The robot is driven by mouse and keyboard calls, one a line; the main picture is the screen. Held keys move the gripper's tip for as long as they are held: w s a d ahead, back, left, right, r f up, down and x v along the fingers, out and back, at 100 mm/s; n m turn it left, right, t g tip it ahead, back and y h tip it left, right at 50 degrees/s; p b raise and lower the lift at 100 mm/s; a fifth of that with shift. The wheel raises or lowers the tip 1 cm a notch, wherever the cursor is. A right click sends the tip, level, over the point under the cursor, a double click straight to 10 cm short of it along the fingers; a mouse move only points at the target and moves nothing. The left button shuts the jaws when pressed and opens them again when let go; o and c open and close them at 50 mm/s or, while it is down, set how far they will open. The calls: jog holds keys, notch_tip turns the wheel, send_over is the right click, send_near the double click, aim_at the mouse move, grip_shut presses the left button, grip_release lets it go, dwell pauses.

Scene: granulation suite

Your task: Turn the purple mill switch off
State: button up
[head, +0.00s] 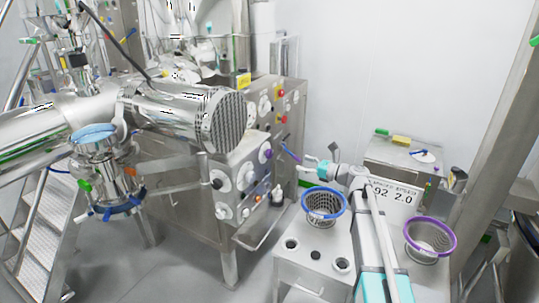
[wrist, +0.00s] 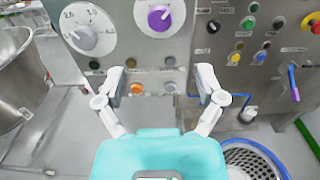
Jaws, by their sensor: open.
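The purple mill switch (wrist: 159,17) is a purple knob on a round white plate, at the top middle of the wrist view, on the steel control panel (wrist: 140,55). In the head view a small purple knob (head: 267,154) shows on the machine's side panel. Its exact setting is too small to read. My gripper (wrist: 160,84) is open and empty, its two fingers spread below the purple knob in the picture and apart from it. In the head view my gripper (head: 306,171) points left at the panel, with a gap between them.
A large white dial (wrist: 87,33) with numbers sits left of the purple knob. An orange button (wrist: 137,88) and other small controls lie below. Coloured buttons (wrist: 238,46) are at right. A blue-rimmed basket (head: 323,202) and a purple-rimmed basket (head: 430,238) stand near my arm.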

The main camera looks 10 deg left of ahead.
aim_at(271, 155)
jog(key=x, duration=1.3)
jog(key=shift+w+a, duration=0.1)
jog(key=shift+a, duration=0.25)
jog(key=c, duration=1.2)
jog(key=shift+o, duration=0.2)
